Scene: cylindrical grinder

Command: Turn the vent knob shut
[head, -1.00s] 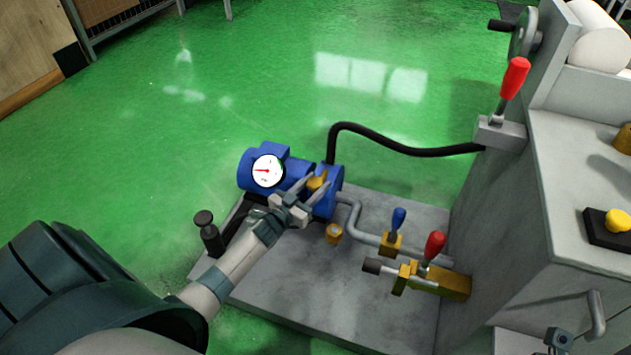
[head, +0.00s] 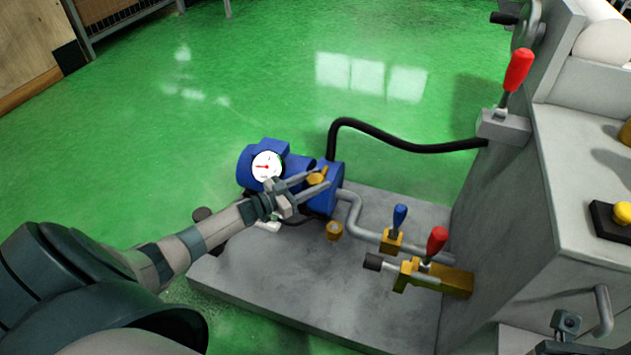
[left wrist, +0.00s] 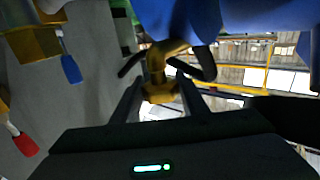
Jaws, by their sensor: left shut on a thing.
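The vent knob (head: 316,178) is a small brass piece on the end of the blue pump (head: 327,196). My left gripper (head: 318,180) reaches in from the left, with its two fingers on either side of the knob, shut on it. In the left wrist view the brass knob (left wrist: 160,88) sits between the fingers, with the blue pump body above it. The fingers partly hide the knob in the head view. My right gripper is not seen in these frames.
A white dial gauge (head: 267,166) stands on the pump close above my left wrist. A blue-handled valve (head: 399,217) and a red-handled valve (head: 436,243) stand to the right on the grey base plate (head: 290,285). A black hose (head: 400,144) arches behind. Green floor lies open beyond.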

